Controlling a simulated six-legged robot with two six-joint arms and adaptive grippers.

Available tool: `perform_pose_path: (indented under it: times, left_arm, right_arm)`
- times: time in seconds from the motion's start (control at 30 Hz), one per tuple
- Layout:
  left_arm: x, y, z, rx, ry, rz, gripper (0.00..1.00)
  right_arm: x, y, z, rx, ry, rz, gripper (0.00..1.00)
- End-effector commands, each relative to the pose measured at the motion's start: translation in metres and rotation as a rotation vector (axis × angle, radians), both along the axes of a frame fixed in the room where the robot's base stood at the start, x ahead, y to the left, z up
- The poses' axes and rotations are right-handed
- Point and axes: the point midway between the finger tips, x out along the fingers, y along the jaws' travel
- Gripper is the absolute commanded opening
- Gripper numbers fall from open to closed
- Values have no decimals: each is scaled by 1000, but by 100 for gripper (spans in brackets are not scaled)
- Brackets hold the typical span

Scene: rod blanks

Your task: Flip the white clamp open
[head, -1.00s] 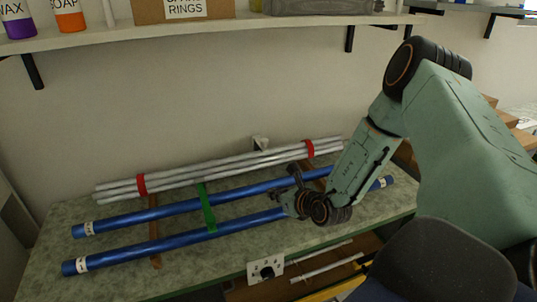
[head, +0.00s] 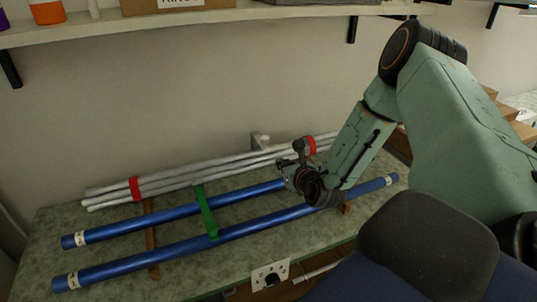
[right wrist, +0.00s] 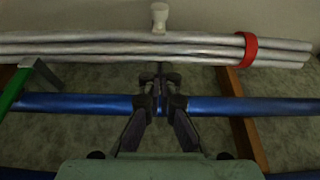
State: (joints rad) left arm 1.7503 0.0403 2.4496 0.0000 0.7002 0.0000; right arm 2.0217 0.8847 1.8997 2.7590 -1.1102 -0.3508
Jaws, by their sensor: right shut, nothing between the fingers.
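The white clamp (head: 260,141) shows as a small pale piece at the wall side of the bench, behind the bundle of silver rods (head: 215,168). In the right wrist view the clamp (right wrist: 159,17) stands up beyond the rods, above the fingertips. Its lower part is hidden by the rods. My right gripper (head: 298,150) is shut and empty. In the right wrist view its fingertips (right wrist: 159,72) are over the far blue tube, short of the silver rods and apart from the clamp. My left gripper is not in view.
Two blue tubes (head: 150,262) lie across wooden supports (head: 151,208). A green strap-like piece (head: 206,212) spans them. Red bands (head: 136,188) go round the silver rods. A shelf (head: 200,20) overhangs the back.

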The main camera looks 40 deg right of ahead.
Motion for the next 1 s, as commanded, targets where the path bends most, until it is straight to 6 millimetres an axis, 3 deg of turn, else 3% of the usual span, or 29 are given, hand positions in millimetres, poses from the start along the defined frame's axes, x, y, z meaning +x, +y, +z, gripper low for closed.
perform_pose_path:
  times: [0.37,0.83,1.0]
  left_arm:
    - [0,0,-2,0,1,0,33]
    - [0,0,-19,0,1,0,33]
    - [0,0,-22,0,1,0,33]
  right_arm:
    - [3,-1,-2,-1,-1,0,0]
    - [69,-21,-26,-4,-1,3,0]
    - [84,-27,-31,-1,2,1,0]
